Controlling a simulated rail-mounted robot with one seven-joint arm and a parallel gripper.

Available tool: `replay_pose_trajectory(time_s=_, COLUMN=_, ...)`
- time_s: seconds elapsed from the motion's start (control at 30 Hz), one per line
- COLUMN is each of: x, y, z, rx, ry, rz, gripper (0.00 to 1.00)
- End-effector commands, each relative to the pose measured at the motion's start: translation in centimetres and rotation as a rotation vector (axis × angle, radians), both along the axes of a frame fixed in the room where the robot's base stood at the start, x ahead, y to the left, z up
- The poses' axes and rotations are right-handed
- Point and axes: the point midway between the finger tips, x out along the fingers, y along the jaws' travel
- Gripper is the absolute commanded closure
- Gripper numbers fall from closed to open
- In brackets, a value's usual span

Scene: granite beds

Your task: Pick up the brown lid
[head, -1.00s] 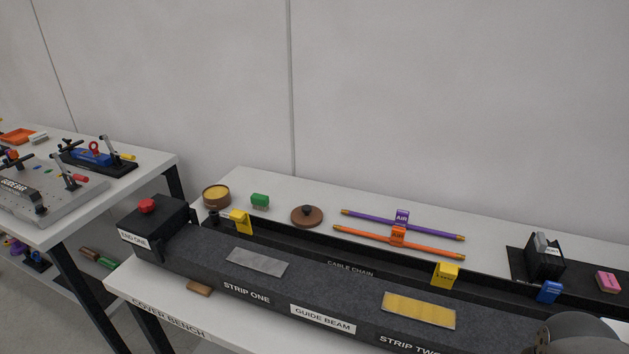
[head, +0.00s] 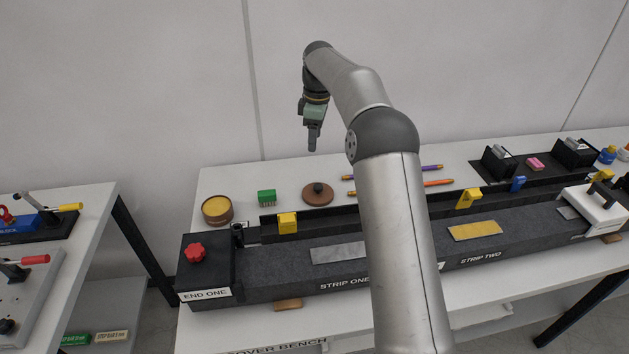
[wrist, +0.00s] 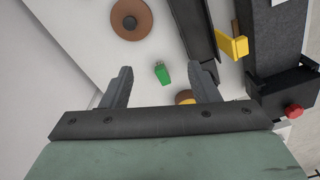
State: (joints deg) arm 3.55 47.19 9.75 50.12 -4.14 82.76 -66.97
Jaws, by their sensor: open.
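The brown lid (head: 318,193) is a round disc with a dark knob, lying on the white bench top behind the guide beam. In the wrist view the brown lid (wrist: 131,20) is at the top, beyond the fingertips and left of centre. My gripper (head: 313,142) hangs pointing down above the bench, over the area of the lid and clear of it. In the wrist view my gripper (wrist: 165,82) has its two fingers wide apart with nothing held between them.
A green brush-like block (head: 266,197) and a round tin with yellow contents (head: 216,209) stand left of the lid. Purple (head: 432,168) and orange (head: 438,183) rods lie to its right. The dark guide beam (head: 270,262) with a yellow block (head: 287,223) runs in front.

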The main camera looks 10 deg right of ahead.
Motion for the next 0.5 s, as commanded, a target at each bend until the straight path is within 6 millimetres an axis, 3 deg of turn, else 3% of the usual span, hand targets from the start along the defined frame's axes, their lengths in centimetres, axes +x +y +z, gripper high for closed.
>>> replay_pose_trajectory(time_s=0.03, x=2.0, y=-0.7, z=-0.6, rx=0.014, ry=0.001, rz=0.056, gripper=0.45)
replay_pose_trajectory(time_s=0.1, x=3.8, y=-1.4, z=-1.8, rx=0.030, ry=-0.003, rz=0.140, gripper=0.45)
replay_pose_trajectory(time_s=0.2, x=5.3, y=-2.5, z=-3.4, rx=0.047, ry=-0.011, rz=0.235, gripper=0.45)
replay_pose_trajectory(time_s=0.5, x=6.4, y=-4.1, z=-6.8, rx=0.068, ry=-0.024, rz=0.346, gripper=0.45)
